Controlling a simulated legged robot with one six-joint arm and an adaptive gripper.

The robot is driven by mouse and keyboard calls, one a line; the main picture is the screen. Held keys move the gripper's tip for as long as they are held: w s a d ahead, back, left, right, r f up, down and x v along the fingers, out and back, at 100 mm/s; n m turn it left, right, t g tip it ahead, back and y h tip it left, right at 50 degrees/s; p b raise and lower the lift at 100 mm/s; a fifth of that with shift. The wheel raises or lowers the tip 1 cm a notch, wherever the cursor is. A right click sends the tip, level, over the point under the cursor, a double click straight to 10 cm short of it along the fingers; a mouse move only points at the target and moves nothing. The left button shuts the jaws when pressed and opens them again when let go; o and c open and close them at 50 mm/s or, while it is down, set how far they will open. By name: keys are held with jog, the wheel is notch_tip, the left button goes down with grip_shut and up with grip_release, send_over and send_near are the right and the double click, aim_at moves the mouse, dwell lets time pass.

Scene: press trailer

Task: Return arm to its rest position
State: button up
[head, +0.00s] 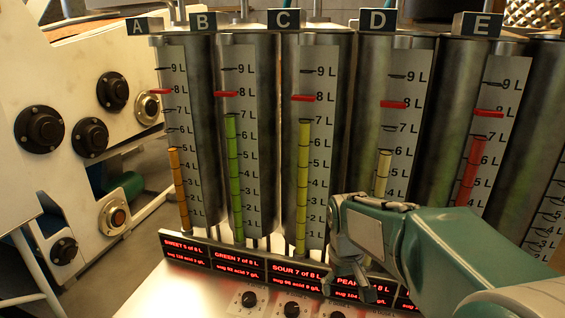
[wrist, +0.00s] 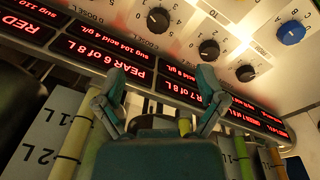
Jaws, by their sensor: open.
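My gripper (head: 352,288) is in the lower right of the head view, with my teal arm reaching in from the right edge. It hangs in front of the tubes, over the red-lettered display strip (head: 210,256), and hides part of the PEAR label. In the wrist view my gripper (wrist: 160,78) has its two fingers spread apart with nothing between them. The display strip (wrist: 160,80) runs behind the fingers there, upside down. I cannot tell whether the fingers touch it.
Tall metal tanks with gauges, such as tank A (head: 181,120), stand in a row behind my arm. Black knobs (wrist: 208,50) and a blue knob (wrist: 290,33) sit on the pale panel (head: 185,290). A white machine (head: 75,105) stands at the left.

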jog(key=s+r+m+t, duration=0.1)
jog(key=s+r+t, duration=0.1)
jog(key=s, duration=0.7)
jog(key=s+r+m+t, duration=0.1)
jog(key=s+r, duration=0.3)
jog(key=s, duration=0.5)
jog(key=shift+s+d+m+t+y, duration=0.3)
jog(key=shift+d+m+t, duration=0.1)
jog(key=shift+t, duration=0.5)
